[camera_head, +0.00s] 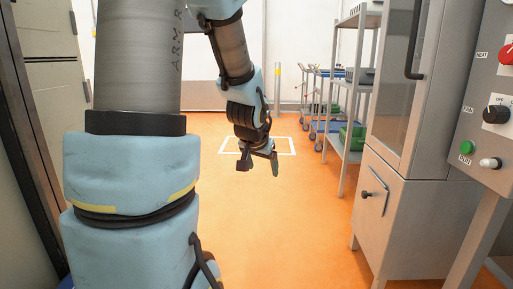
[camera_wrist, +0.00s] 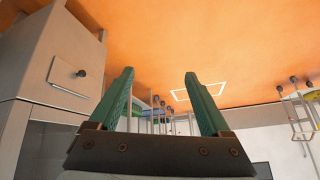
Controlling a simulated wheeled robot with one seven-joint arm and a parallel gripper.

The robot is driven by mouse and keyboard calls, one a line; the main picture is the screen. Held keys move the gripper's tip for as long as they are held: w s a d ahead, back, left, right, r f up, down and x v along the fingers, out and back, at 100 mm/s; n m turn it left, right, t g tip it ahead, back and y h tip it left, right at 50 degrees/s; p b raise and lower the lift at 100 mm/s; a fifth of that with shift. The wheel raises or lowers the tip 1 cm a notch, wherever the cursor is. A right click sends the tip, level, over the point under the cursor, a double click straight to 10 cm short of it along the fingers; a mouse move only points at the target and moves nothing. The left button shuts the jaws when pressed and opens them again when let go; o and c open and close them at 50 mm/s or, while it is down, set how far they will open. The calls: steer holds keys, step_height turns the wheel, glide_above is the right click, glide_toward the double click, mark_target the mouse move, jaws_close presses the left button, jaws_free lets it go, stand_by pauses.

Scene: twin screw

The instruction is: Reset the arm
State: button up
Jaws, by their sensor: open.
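My gripper (camera_head: 259,163) hangs at the end of my bent arm, near the middle of the head view, in free air above the orange floor. In the wrist view my gripper (camera_wrist: 158,100) shows two green fingers held wide apart with nothing between them. My large blue and grey arm links fill the left of the head view and hide part of the room behind them.
A grey cabinet (camera_head: 412,222) and a control panel (camera_head: 488,110) with knobs stand at right. A shelf rack (camera_head: 350,115) and trolleys (camera_head: 317,128) stand behind. A white floor outline (camera_head: 288,153) lies beyond my gripper. The orange floor (camera_head: 290,230) in the middle is clear.

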steer(key=s+a+f+n+g+y+p, duration=0.1)
steer(key=s+a+n+g, duration=0.2)
steer(key=s, duration=0.4)
steer(key=s+a+f+n+g+y+p, duration=0.1)
steer(key=s+a+f+g, duration=0.1)
steer(key=s+a, duration=0.45)
step_height(320, 180, up, 31)
steer(key=s+d+p, duration=0.1)
steer(key=p, duration=3)
steer(key=shift+d+r, duration=0.15)
steer(key=shift+s+d, duration=0.1)
